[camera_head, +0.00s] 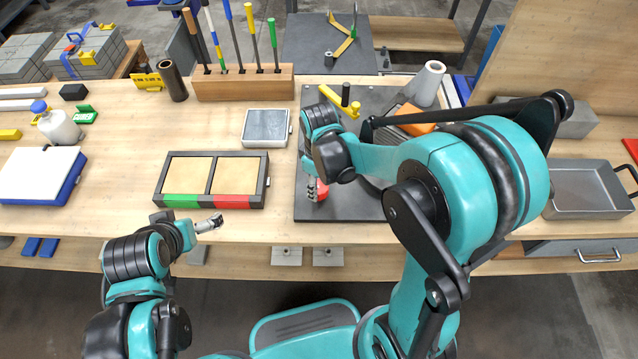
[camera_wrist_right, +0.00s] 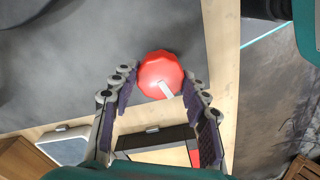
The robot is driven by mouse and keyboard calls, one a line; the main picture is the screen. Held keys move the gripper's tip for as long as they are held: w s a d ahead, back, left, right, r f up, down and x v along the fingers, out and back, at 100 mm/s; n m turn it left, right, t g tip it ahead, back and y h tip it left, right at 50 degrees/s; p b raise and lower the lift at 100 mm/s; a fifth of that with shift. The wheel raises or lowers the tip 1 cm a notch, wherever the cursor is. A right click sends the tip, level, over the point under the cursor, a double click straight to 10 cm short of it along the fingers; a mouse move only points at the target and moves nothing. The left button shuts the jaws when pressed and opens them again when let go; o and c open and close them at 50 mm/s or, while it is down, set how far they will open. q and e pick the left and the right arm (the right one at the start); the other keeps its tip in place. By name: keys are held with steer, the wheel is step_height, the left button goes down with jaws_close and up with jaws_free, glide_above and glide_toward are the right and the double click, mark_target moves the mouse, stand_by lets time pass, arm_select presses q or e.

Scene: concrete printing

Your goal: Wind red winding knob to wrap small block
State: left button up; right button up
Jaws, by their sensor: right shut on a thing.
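The red winding knob (camera_head: 322,191) is at the front of a dark plate (camera_head: 345,203) on the workbench. In the right wrist view the round red knob (camera_wrist_right: 158,70) has a light stripe on it. My right gripper (camera_head: 315,188) is shut on the knob, with one finger on each side of it in the wrist view. An orange block (camera_head: 415,120) lies farther back on the plate, partly hidden by my right arm. I cannot tell whether it is the small block. My left gripper (camera_head: 211,223) is over the bench's front edge, away from the knob, and looks empty.
A two-part tray (camera_head: 211,154) with green and red front strips lies left of the plate. A metal pan (camera_head: 590,212) is at the right.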

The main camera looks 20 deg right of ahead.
mark_target(319, 186)
stand_by(0.4)
steer(key=o, duration=1.2)
steer(key=shift+c, duration=0.2)
step_height(319, 186, up, 12)
